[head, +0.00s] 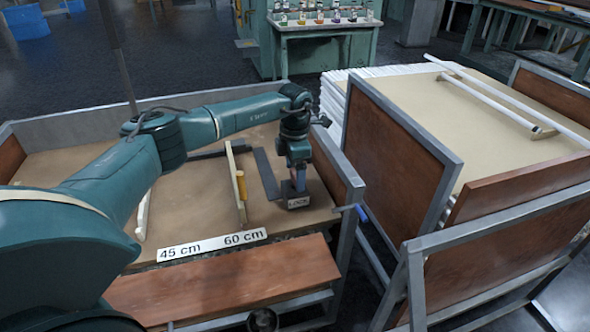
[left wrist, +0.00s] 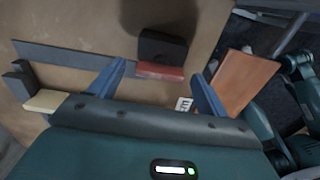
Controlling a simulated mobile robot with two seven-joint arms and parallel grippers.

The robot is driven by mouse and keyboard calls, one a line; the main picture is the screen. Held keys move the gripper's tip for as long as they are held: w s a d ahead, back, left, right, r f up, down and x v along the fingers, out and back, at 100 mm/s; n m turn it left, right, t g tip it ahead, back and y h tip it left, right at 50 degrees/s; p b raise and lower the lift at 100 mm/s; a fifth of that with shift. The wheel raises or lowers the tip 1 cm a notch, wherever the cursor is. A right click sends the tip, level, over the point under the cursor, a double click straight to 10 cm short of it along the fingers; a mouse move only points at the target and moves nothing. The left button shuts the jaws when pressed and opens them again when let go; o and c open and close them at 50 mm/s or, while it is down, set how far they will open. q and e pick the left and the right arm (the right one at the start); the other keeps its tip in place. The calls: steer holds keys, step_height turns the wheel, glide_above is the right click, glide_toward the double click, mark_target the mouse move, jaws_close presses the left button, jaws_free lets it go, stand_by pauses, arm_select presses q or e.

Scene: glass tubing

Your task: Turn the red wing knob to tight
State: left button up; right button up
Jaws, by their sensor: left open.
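The red wing knob (left wrist: 160,71) shows in the left wrist view as a flat red bar against a dark block (left wrist: 163,47). My left gripper (left wrist: 158,72) is open, with one blue finger on each side of the knob and visible gaps between. In the head view my left gripper (head: 297,182) points down over the right end of the bench, above a small block with a white label (head: 299,203). There the gripper mostly hides the knob. The label's wording is too small to read. My right gripper is not in view.
A white strip marked 45 cm and 60 cm (head: 212,245) lies along the bench's front. A cart (head: 400,150) stands close on the right.

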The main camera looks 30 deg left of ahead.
arm_select(q)
step_height(320, 180, up, 13)
stand_by(0.7)
steer(key=shift+r, duration=0.1)
